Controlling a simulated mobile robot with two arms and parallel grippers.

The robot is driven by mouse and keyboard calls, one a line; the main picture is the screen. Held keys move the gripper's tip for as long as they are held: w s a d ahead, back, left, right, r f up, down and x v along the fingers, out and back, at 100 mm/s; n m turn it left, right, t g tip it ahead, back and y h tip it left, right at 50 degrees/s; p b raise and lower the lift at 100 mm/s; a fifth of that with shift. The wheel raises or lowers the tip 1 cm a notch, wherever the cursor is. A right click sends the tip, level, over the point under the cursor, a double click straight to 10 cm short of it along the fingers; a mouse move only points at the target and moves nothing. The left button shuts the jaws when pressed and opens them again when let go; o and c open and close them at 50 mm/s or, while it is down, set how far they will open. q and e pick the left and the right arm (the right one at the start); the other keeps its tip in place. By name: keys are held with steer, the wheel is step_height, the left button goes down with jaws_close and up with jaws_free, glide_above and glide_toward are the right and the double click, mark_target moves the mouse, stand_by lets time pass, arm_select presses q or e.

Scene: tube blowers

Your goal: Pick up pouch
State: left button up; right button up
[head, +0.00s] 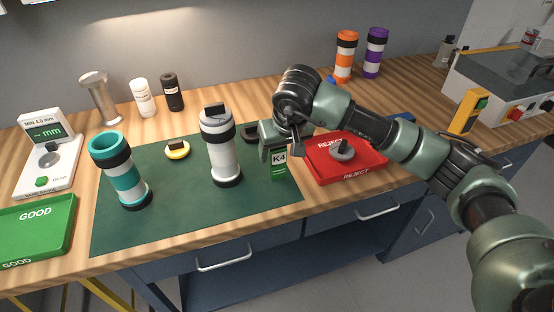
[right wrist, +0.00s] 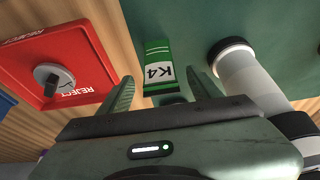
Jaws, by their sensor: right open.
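In the right wrist view, the pouch (right wrist: 158,72) shows between the two spread fingers of my right gripper (right wrist: 160,82), with a gap to each finger. The pouch's upper end is partly hidden by the gripper. My left gripper is not in view.
A red REJECT tray (head: 362,173) holding a grey round part (head: 341,150) is right of the pouch. A white-grey tube (head: 221,150) stands to its left, with a teal-white tube (head: 122,175) farther left. A green GOOD tray (head: 40,227) is at far left.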

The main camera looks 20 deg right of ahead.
mark_target(277, 162)
steer(key=shift+f, duration=0.45)
steer(key=p+x, duration=0.1)
steer(key=x, duration=0.4)
steer(key=shift+s+p, duration=0.1)
steer(key=shift+p, duration=0.3)
jaws_close()
